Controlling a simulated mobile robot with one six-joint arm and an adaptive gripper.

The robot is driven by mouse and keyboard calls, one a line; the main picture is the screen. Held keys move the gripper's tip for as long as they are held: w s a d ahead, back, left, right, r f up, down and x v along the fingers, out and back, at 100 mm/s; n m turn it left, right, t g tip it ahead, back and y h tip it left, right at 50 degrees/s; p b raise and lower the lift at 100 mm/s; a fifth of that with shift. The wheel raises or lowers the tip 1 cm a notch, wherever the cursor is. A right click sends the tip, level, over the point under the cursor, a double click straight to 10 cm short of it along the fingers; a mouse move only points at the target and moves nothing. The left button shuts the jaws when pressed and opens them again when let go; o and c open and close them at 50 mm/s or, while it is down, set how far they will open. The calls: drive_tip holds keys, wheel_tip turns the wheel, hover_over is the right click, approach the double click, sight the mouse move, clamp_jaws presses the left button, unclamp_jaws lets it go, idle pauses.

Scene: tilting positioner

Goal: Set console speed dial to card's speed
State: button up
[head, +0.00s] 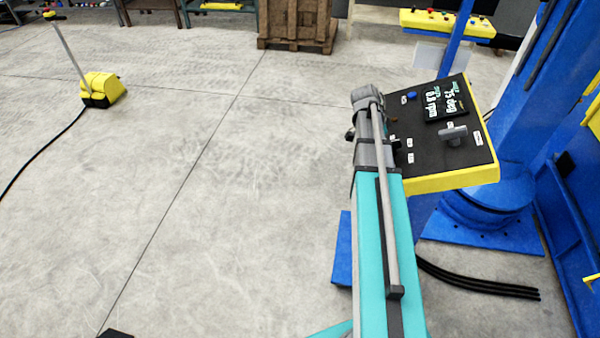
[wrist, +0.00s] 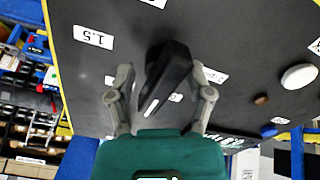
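The speed dial (wrist: 168,72) is a black elongated knob with a white pointer line in the wrist view. Its line lies towards the lower left of that picture. White labels stand around it; one reads 1.5 (wrist: 93,38). My gripper (wrist: 161,76) is open, with one finger on each side of the knob. A gap shows at the left finger; whether the right finger touches cannot be told. The console (head: 425,162) has a black top and yellow rim in the head view, where my arm hides the dial. I cannot make out a speed card.
A display (head: 444,104) with text and a grey T-shaped handle (head: 454,134) are on the console. White (wrist: 299,76) and blue (wrist: 268,130) buttons show in the wrist view. The blue positioner column (head: 515,120) stands close at right. Open floor lies left.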

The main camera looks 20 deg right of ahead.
drive_tip(key=n, duration=0.7)
drive_tip(key=shift+s+r, duration=0.15)
drive_tip(key=shift+s, duration=0.25)
drive_tip(key=n, duration=0.5)
drive_tip(key=shift+s+d+r+n, duration=0.15)
drive_tip(key=shift+s+d+n, duration=0.1)
drive_tip(key=shift+n, duration=0.15)
drive_tip(key=shift+r+p, duration=0.2)
drive_tip(key=shift+p, duration=0.25)
drive_tip(key=p+v, duration=1.2)
drive_tip(key=v, duration=0.2)
drive_tip(key=s+a+f+n+t+y+b, duration=0.1)
drive_tip(key=a+f+b, duration=0.3)
drive_tip(key=a, duration=0.8)
drive_tip(key=s+a+f+n+t+y+b, duration=0.1)
drive_tip(key=s+a+f+n+b, duration=0.3)
drive_tip(key=a+f, duration=0.4)
drive_tip(key=shift+s+a+t+y+b, duration=0.35)
drive_tip(key=shift+a+y+b, duration=0.5)
drive_tip(key=shift+a, duration=1.7)
